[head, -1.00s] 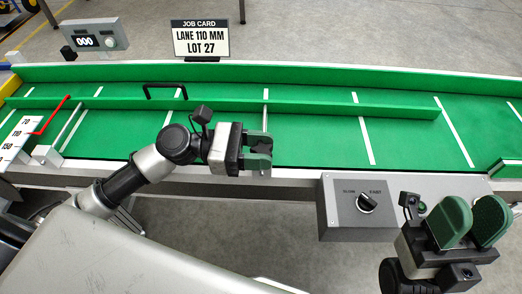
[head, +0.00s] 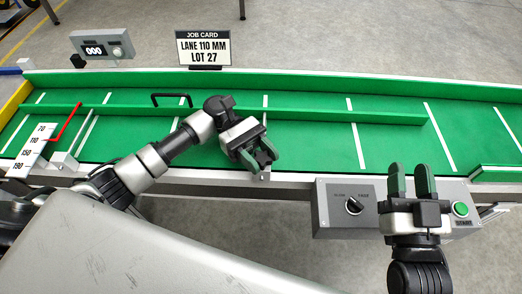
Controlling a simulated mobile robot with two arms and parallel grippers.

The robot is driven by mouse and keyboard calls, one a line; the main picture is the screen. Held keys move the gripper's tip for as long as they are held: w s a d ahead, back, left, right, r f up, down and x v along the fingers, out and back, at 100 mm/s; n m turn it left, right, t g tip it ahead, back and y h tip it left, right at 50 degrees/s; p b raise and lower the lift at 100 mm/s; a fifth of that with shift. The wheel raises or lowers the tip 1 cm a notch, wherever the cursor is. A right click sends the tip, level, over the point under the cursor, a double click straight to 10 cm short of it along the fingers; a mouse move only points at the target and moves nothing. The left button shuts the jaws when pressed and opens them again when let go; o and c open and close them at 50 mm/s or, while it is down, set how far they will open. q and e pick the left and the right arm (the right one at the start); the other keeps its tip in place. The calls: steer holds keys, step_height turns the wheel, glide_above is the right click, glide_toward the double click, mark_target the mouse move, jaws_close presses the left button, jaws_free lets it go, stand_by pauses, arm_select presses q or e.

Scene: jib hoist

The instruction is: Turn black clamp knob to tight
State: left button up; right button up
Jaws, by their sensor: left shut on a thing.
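My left gripper (head: 262,157) is at the near rail of the green conveyor, beside the foot of the middle cross rod. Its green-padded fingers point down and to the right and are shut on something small. The black clamp knob cannot be made out by itself; the fingers cover that spot. A pale bracket (head: 265,176) shows just below them. My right gripper (head: 411,180) is open and empty, its two fingers upright and apart in front of the control box.
The grey control box (head: 331,222) carries a black selector knob (head: 353,205) and a green start button (head: 460,209). A green guide rail (head: 350,116) with a black handle (head: 170,98) runs along the belt. A red pointer (head: 66,122) stands by the 70-190 scale (head: 35,146). A job card (head: 203,48) reads lane 110 mm.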

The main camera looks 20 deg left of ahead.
mark_target(257, 152)
arm_select(q)
steer(key=shift+f+m+g+y, duration=0.1)
steer(key=shift+m+g+y, duration=0.45)
steer(key=shift+g, duration=0.25)
arm_select(e)
steer(key=shift+w+d+f+g+h, duration=0.15)
steer(key=shift+f+g+h, duration=0.15)
steer(key=shift+f+g, duration=0.85)
arm_select(q)
steer(key=o, duration=0.9)
steer(key=shift+p, duration=0.3)
steer(key=shift+w+a, duration=0.3)
steer(key=v, duration=0.6)
steer(key=shift+w+a, duration=0.1)
steer(key=shift+a, duration=0.1)
arm_select(e)
steer(key=shift+d+f+g+h, duration=0.15)
steer(key=shift+f+g+h, duration=0.15)
steer(key=shift+f+g, duration=0.4)
